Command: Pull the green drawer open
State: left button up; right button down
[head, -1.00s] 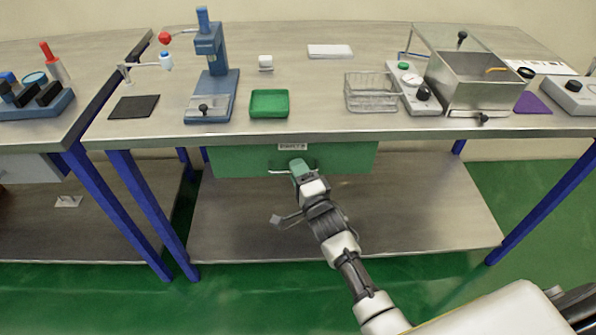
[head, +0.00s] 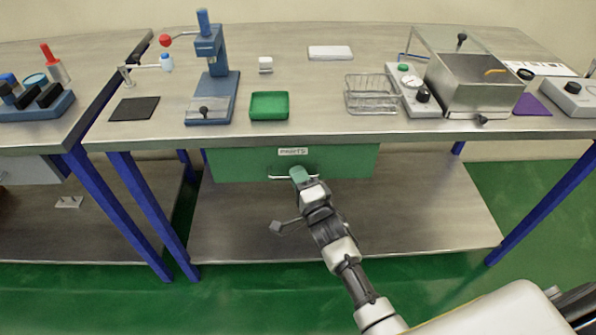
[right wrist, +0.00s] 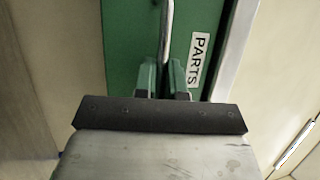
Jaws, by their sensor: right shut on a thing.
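The green drawer (head: 235,165) hangs under the top of the middle bench and has a white "PARTS" label. Its pale bar handle (head: 279,177) runs along the front. My right gripper (head: 298,174) is at the handle, and its green fingers are shut on it. In the right wrist view the drawer front (right wrist: 130,35) is turned on its side, and the handle (right wrist: 167,30) runs down between the fingers (right wrist: 163,80). My left gripper is not in view.
The bench top (head: 310,100) overhangs the drawer and carries a green tray (head: 269,105), a blue press (head: 212,80), a wire basket (head: 371,93) and a metal box (head: 474,85). A lower shelf (head: 400,215) below the drawer is clear. Blue legs (head: 150,215) stand at the left.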

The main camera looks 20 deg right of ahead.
jog(key=s+a+p, duration=0.4)
jog(key=s, duration=1)
jog(key=s+a+p, duration=0.4)
jog(key=s+p, duration=0.1)
jog(key=s, duration=0.9)
jog(key=shift+s, duration=0.4)
jog(key=shift+a, duration=0.1)
jog(key=c, duration=1.2)
grip_release()
jog(key=shift+c, duration=0.2)
jog(key=b+v, duration=0.2)
jog(key=v, duration=0.8)
jog(key=shift+s, duration=0.35)
jog(key=shift+f, duration=0.1)
